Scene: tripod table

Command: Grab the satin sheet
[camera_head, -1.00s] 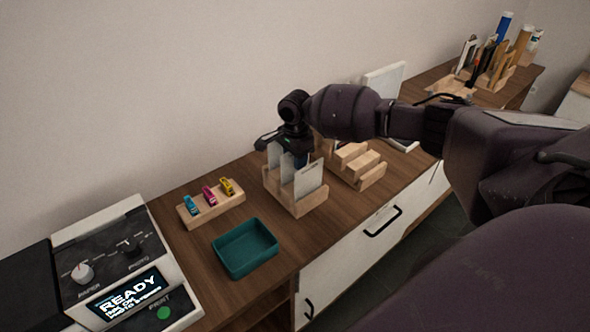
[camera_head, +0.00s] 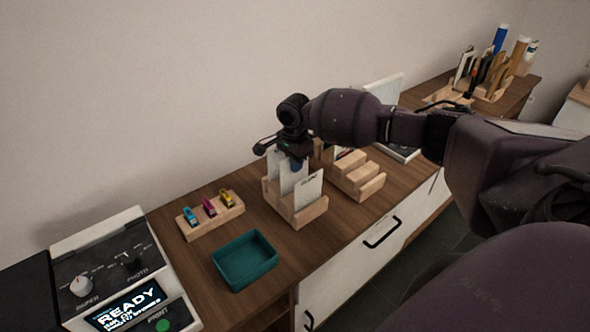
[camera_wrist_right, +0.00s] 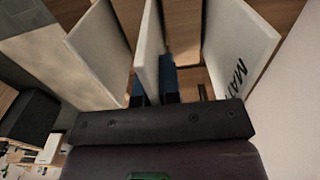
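A wooden holder (camera_head: 303,214) on the counter carries white sheets standing in its slots. My right gripper (camera_head: 296,163) reaches down over the middle sheet (camera_head: 291,176). In the right wrist view its dark blue fingers (camera_wrist_right: 155,90) lie close on both sides of the middle sheet (camera_wrist_right: 149,45) and appear shut on it. The middle sheet's label is hidden, so I cannot read it as satin. The sheet on the right in that view (camera_wrist_right: 240,45) reads "MAT". The front sheet (camera_head: 309,188) has small, unclear lettering. My left gripper is not in view.
A teal tray (camera_head: 246,283) and a wooden block with colored clips (camera_head: 212,216) are left of the holder. An empty-looking stepped wooden rack (camera_head: 366,188) stands close on the right. A printer-like device (camera_head: 125,275) is at far left. The wall is behind.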

